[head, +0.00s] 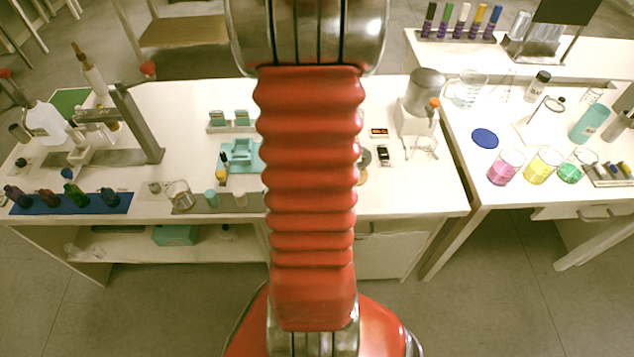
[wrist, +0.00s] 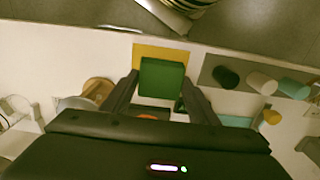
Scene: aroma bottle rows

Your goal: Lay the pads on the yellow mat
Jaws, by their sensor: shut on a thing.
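In the wrist view, my gripper (wrist: 160,82) is shut on a green pad (wrist: 161,76), with one finger on each side of it. The yellow mat (wrist: 160,50) lies on the white table near its edge. The pad covers most of the mat in this view, and I cannot tell whether they touch. An orange patch (wrist: 148,117) shows below the pad, mostly hidden by my gripper. In the head view my arm hides the gripper, pad and mat.
Beside the mat, a grey strip (wrist: 209,75) bears dark green, white and teal cylinders. A round wooden thing (wrist: 98,89) is on the other side. In the head view, a teal block (head: 240,153) stands left of my arm, and a blue disc (head: 485,138) lies on the right table.

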